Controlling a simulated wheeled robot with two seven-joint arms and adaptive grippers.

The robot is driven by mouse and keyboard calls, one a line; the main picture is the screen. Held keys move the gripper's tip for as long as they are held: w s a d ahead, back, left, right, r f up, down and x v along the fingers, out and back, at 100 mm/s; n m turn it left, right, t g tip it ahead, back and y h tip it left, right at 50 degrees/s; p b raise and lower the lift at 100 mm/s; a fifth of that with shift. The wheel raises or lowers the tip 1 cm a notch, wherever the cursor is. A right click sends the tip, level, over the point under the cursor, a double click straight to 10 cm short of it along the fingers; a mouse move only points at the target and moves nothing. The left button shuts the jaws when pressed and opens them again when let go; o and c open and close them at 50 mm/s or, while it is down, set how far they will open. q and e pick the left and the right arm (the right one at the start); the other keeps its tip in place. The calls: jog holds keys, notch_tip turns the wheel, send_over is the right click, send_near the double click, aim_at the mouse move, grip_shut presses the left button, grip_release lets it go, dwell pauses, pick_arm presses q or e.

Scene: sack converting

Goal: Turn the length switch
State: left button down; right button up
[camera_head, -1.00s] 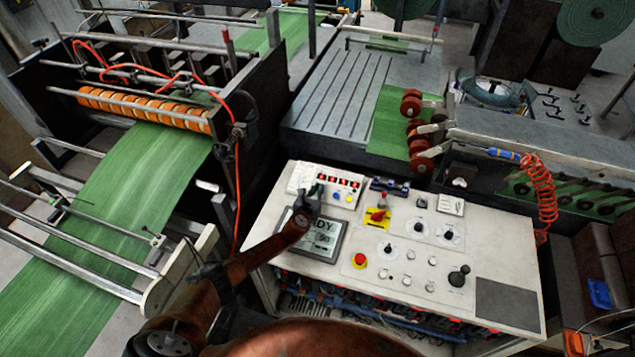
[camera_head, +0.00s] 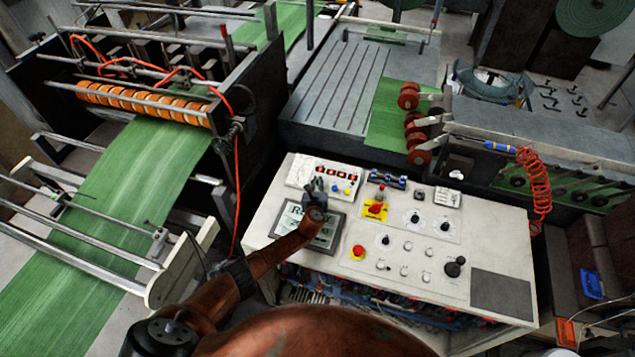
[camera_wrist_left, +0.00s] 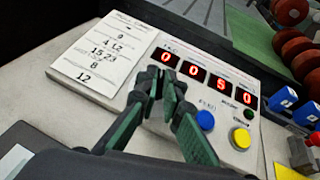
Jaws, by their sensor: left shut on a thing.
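The white counter box (camera_head: 296,176) sits at the back left of the control panel. In the left wrist view its red digits (camera_wrist_left: 209,78) read 0050, with a blue button (camera_wrist_left: 205,120) and a yellow button (camera_wrist_left: 241,138) below. My left gripper (camera_head: 316,186) reaches over the screen to the front of this box. In the left wrist view its dark green fingers (camera_wrist_left: 168,84) close together just below the leftmost digit. They are shut on a small part there, apparently the length switch, which the fingertips hide. My right gripper is not in view.
A grey-framed screen (camera_head: 287,232) lies below my left wrist. A paper label (camera_wrist_left: 105,50) lies left of the digits.

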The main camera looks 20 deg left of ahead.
pick_arm(q)
jog(key=c, duration=2.1)
grip_release()
jog(key=shift+s+f, duration=0.2)
jog(key=shift+f, duration=0.2)
jog(key=shift+s+r, duration=0.1)
jog(key=v, duration=1.1)
jog(key=shift+s+d+r, duration=0.15)
jog(key=shift+s+r, duration=0.1)
jog(key=shift+r, duration=0.1)
